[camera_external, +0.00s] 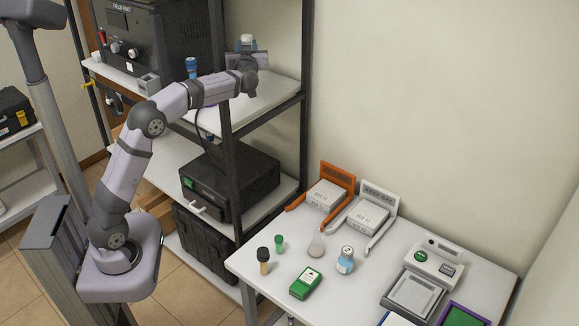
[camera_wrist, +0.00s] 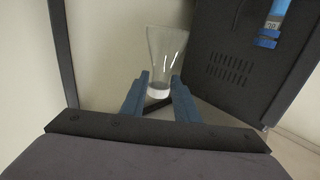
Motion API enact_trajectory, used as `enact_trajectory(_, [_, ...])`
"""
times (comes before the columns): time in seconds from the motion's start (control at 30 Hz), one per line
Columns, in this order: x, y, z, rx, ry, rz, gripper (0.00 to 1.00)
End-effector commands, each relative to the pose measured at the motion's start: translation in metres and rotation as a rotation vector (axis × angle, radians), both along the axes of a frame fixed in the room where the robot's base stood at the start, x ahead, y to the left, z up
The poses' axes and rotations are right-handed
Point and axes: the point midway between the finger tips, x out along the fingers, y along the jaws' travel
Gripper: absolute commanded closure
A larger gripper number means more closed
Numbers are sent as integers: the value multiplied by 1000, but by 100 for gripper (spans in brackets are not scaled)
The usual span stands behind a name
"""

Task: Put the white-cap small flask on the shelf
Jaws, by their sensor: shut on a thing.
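My gripper (camera_external: 247,62) is up at the shelf rack, above the right part of the upper shelf board (camera_external: 262,103). It is shut on the small flask, whose white cap (camera_external: 247,41) shows above the gripper. In the wrist view the clear, cone-shaped flask (camera_wrist: 166,45) stands between the blue fingertips (camera_wrist: 160,82), with its white cap end (camera_wrist: 159,90) toward the lower side of the picture. In the external view the gripper hides most of the flask body, so I cannot tell whether it touches the board.
A black field unit (camera_external: 180,38) stands left on the shelf; its vented side (camera_wrist: 235,65) shows close by. A blue-capped bottle (camera_external: 191,68) stands near it, also in the wrist view (camera_wrist: 272,25). A dark rack post (camera_external: 227,140) is in front. The board's right part looks clear.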

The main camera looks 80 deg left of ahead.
Motion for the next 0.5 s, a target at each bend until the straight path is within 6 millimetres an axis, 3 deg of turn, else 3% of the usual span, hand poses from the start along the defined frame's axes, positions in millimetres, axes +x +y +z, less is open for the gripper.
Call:
enact_trajectory(0.13, [-2, 1, -17, -1, 4, 31, 95])
enact_trajectory(0.5, [0, 2, -28, 0, 4, 25, 95])
